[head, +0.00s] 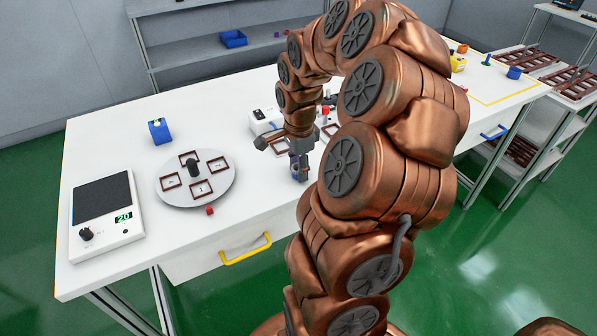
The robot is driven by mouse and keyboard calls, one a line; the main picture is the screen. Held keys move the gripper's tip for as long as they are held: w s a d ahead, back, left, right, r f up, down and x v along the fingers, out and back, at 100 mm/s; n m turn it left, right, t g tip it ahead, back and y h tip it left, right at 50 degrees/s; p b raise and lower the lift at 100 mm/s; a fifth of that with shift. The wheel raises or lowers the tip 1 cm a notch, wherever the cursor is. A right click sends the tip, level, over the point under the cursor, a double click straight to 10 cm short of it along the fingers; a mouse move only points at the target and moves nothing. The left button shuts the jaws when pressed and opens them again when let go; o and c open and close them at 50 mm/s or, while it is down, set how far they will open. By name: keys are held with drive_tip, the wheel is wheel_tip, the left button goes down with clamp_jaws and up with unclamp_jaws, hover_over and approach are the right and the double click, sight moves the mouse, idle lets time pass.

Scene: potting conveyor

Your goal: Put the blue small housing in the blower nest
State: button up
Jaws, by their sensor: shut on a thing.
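My gripper (299,171) points down near the front edge of the white table, right of the round disc. It is shut on a small blue part, apparently the blue small housing (296,174); the fingers hide most of it. I cannot tell whether the part touches the table. Another dark red frame (275,146) lies behind my gripper, partly hidden by my arm. I cannot tell which nest is the blower nest.
A blue block (159,131) stands at the back left. A white device (264,121) stands behind my gripper. My arm blocks the table's right middle.

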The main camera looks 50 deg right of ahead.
drive_tip(key=shift+r, duration=0.15)
drive_tip(key=shift+r+b, duration=0.55)
drive_tip(key=shift+r, duration=1.15)
drive_tip(key=shift+s+a, duration=0.2)
drive_tip(key=shift+a, duration=0.35)
drive_tip(key=shift+s+a, duration=0.15)
drive_tip(key=shift+a, duration=0.35)
drive_tip(key=s+a+r+b, duration=0.1)
drive_tip(key=s+a, duration=0.3)
drive_tip(key=a, duration=0.9)
drive_tip(key=shift+r+b, duration=0.15)
drive_tip(key=shift+b, duration=0.55)
drive_tip(key=shift+a, duration=0.1)
